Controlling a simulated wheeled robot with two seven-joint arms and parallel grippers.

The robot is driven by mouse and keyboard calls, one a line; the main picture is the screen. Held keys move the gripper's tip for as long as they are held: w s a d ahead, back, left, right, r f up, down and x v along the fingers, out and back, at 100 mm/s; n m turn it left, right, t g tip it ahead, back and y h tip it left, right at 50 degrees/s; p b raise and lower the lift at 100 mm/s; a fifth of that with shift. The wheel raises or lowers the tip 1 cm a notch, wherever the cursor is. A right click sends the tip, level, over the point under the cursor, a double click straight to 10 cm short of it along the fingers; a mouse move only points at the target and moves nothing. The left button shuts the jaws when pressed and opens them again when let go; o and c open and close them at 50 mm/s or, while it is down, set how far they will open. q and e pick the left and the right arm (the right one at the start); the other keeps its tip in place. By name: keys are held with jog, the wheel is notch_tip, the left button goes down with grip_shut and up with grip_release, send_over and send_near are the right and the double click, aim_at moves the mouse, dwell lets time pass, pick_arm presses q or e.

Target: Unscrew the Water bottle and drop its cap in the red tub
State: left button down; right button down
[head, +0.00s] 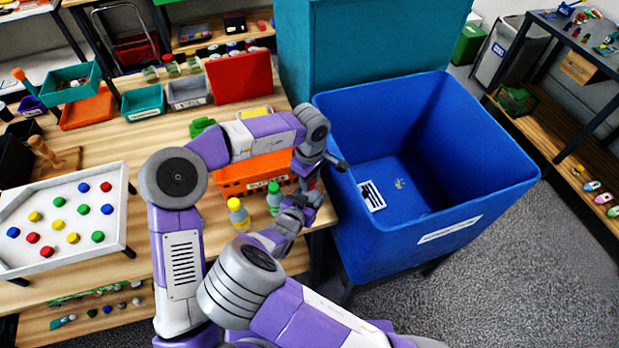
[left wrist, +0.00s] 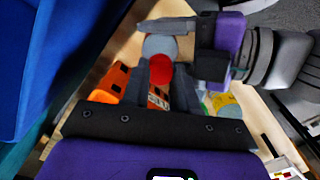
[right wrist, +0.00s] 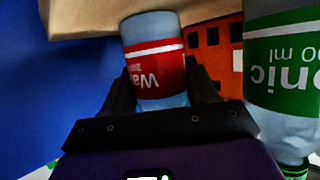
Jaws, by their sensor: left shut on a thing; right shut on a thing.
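The Water bottle (right wrist: 156,62) has a red label and a pale blue body in the right wrist view, and stands between my right fingers. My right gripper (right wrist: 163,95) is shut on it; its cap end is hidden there. In the left wrist view my left gripper (left wrist: 162,88) is shut on the bottle's round red cap (left wrist: 159,69), with the pale bottle body (left wrist: 160,45) beside it. In the head view my left gripper (head: 308,168) is just above my right gripper (head: 298,205), and they hide most of the bottle. A red tub (head: 240,78) stands at the table's back.
A green-labelled tonic bottle (right wrist: 285,70) is close beside the Water bottle. A yellow-capped bottle (head: 238,214) stands left of it, before an orange crate (head: 232,181). A large blue bin (head: 470,160) is right of the table. A white tray (head: 115,172) of coloured discs is at left.

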pick_arm(q)
jog(key=n, duration=0.8)
jog(key=c, duration=0.9)
grip_release()
jog(key=shift+r, duration=2.3)
jog(key=r+m, duration=0.1)
jog(key=m, duration=0.3)
jog(key=shift+r+m, duration=0.3)
jog(key=shift+r, duration=0.1)
jog(key=m, duration=0.1)
jog(key=r+m, duration=0.1)
jog(key=m, duration=0.3)
jog(key=shift+r, duration=0.25)
jog(key=shift+f, duration=3.95)
